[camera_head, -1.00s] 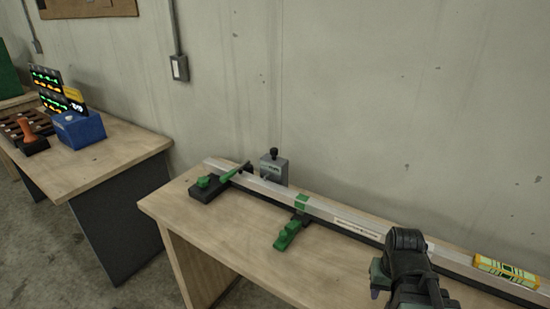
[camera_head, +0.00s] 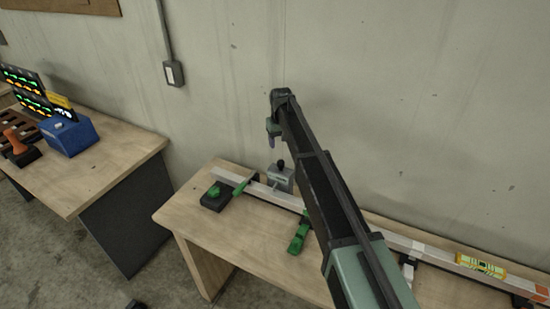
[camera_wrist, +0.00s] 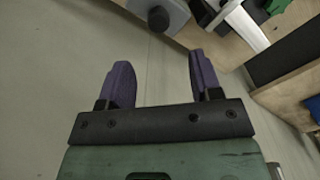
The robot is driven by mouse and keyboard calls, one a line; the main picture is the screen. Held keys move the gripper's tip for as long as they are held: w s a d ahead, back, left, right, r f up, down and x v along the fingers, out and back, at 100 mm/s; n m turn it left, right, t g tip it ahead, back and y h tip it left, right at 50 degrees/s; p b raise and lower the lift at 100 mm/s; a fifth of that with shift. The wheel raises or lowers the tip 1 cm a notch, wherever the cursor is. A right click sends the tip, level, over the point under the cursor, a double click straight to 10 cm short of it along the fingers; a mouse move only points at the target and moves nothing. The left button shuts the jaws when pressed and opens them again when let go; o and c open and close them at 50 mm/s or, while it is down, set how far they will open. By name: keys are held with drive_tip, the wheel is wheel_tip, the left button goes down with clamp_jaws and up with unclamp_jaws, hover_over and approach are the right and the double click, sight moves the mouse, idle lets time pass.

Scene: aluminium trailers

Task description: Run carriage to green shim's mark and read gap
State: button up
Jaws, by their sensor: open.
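A grey block with a black knob (camera_head: 281,178), which looks like the carriage, stands at the pale rail (camera_head: 262,190) near its left end. In the wrist view the block (camera_wrist: 158,12) is at the top, beyond my fingertips and apart from them. My gripper (camera_wrist: 160,70) is open and empty, with two purple fingers. In the head view my gripper (camera_head: 272,132) hangs above the block, against the wall. A green clamp (camera_head: 298,236) sits at the rail's front. My arm hides the middle of the rail. I cannot make out a green shim, its mark or a gap reading.
A green and black clamp (camera_head: 216,196) holds the rail's left end. A yellow level (camera_head: 481,265) lies on the right part of the rail. The wooden bench (camera_head: 240,240) is clear in front. A second bench (camera_head: 95,170) carries a blue box (camera_head: 68,135). The wall is close behind.

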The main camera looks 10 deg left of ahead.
sight(281, 162)
wheel_tip(281, 162, down, 11)
drive_tip(key=b, duration=1)
drive_tip(key=shift+d, duration=0.1)
drive_tip(key=shift+r, duration=0.15)
clamp_jaws()
